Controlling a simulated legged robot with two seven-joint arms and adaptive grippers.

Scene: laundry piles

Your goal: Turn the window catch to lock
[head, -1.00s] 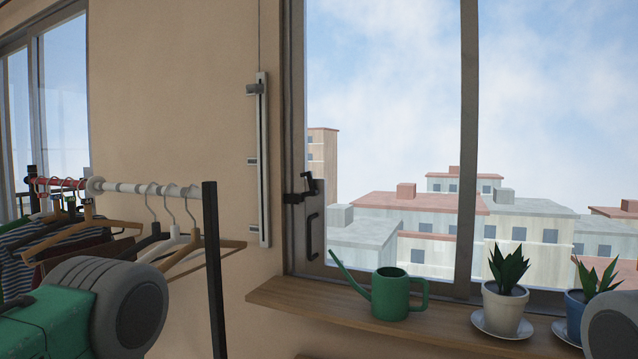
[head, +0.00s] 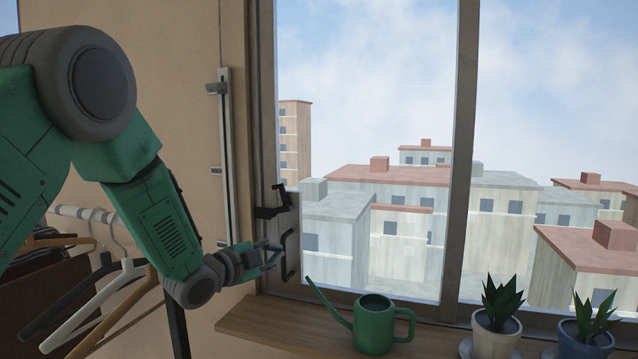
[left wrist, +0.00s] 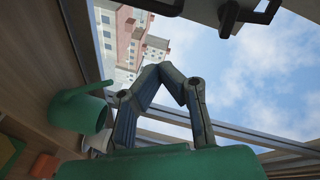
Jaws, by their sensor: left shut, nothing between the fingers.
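The black window catch (head: 272,203) sits on the left side of the window frame, its lever angled up and to the right. A dark pull handle (head: 288,256) is fixed below it. My left gripper (head: 274,254) is shut and empty, just below the catch and close to the pull handle in the head view; I cannot tell whether it touches the handle. In the left wrist view the gripper fingers (left wrist: 165,72) meet at their tips, with dark hardware (left wrist: 250,14) at the top edge. My right gripper is not in view.
A green watering can (head: 373,324) stands on the wooden sill (head: 270,318), with potted plants (head: 497,325) to its right. A clothes rack with hangers (head: 110,290) is below my left arm. A vertical rail (head: 227,150) runs along the wall left of the window.

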